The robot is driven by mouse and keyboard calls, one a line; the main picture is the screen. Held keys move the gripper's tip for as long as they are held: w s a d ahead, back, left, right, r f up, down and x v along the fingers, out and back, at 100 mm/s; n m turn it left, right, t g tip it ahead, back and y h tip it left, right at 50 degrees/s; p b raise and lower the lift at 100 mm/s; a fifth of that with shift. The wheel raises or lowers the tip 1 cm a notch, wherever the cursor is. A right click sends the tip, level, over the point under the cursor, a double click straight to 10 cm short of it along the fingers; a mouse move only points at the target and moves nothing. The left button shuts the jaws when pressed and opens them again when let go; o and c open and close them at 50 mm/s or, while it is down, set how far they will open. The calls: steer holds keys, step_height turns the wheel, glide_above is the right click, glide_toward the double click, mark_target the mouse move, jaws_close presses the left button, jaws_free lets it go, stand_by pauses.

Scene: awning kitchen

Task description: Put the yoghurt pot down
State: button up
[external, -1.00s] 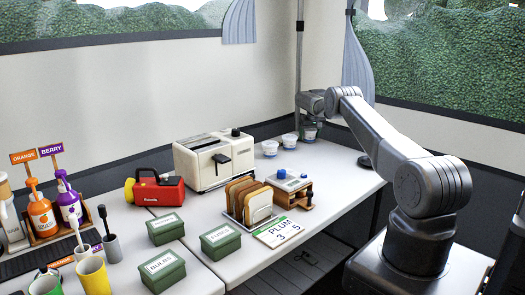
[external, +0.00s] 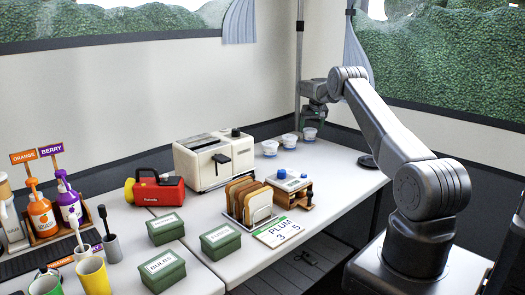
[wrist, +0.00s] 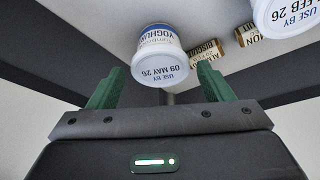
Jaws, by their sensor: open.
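A white yoghurt pot (external: 310,134) with a blue label stands upright on the far end of the white counter, rightmost in a row of similar pots. My gripper (external: 312,121) is just above this pot, pointing down, open and empty. In the wrist view the yoghurt pot (wrist: 160,58) reads "YOGHURT" and "USE BY 09 MAY 26".
Two more pots, one in the middle (external: 290,140) and one at left (external: 270,148), stand in the row. The counter's right edge is close.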

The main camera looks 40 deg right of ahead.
steer(key=v, duration=0.6)
steer(key=shift+r, duration=0.25)
